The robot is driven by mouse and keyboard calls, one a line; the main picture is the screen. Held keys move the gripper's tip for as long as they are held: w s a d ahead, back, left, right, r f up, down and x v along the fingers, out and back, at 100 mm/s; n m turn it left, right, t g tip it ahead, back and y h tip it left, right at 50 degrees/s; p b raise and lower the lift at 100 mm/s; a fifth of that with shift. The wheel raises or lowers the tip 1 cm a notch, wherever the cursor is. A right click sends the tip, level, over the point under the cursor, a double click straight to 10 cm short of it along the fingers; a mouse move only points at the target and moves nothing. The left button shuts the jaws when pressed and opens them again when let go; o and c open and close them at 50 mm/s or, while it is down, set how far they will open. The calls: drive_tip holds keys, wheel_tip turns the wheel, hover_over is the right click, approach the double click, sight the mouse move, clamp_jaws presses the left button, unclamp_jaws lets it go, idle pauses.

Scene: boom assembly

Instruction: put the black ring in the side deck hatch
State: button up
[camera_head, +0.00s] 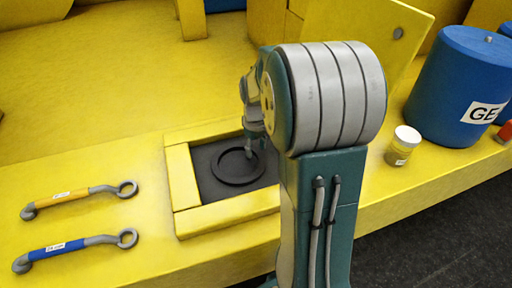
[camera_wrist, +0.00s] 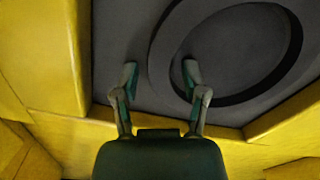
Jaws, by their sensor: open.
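The black ring (camera_head: 218,170) lies flat on the dark floor of the side deck hatch, a recess with a raised yellow rim (camera_head: 181,178). The ring also shows large in the wrist view (camera_wrist: 163,46), cut off at the top. My gripper (camera_head: 249,152) is low over the right part of the ring in the head view. In the wrist view my gripper (camera_wrist: 160,75) is open, with the ring's left band between its two fingertips and one finger over the ring's inside. I cannot tell whether the fingers touch the ring. My arm hides the hatch's right side in the head view.
An orange-handled tool (camera_head: 75,198) and a blue-handled tool (camera_head: 72,250) lie on the yellow deck at left. A yellow panel (camera_head: 405,50) rises behind my arm.

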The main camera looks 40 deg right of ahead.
wheel_tip(320, 180, up, 12)
drive_tip(key=s+a+m+t, duration=0.1)
drive_tip(key=s+a+t, duration=0.4)
drive_tip(key=s+a, duration=1.1)
drive_tip(key=shift+a+r+t, duration=0.3)
drive_tip(key=shift+a+r, duration=0.15)
drive_tip(key=shift+a, duration=0.45)
drive_tip(key=shift+s+a, duration=0.15)
drive_tip(key=shift+s, duration=0.05)
